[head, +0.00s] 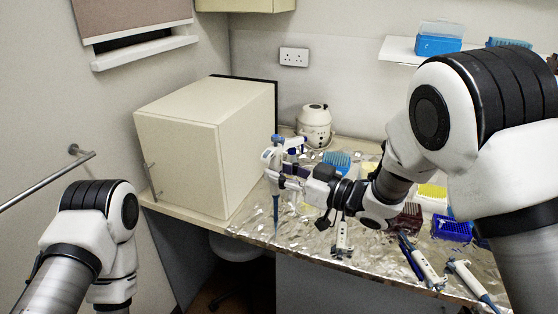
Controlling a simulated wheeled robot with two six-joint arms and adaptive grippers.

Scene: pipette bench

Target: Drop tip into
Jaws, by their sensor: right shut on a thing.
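My right gripper (283,177) is shut on a white and blue pipette (273,157), held upright at the left end of the foil-covered bench. The pipette's thin dark blue lower part (276,208) points down near the front edge of the bench. Whether a tip sits on its end is too small to tell. The fingers partly hide the pipette's body. My left arm shows at the lower left, but its gripper is out of view.
A cream cabinet (185,150) stands left of the pipette. A small white device (315,125) is behind. A blue rack (337,160), a dark red rack (408,217) and a blue rack (452,229) stand on the bench (300,250). Several pipettes (424,264) lie near the front edge.

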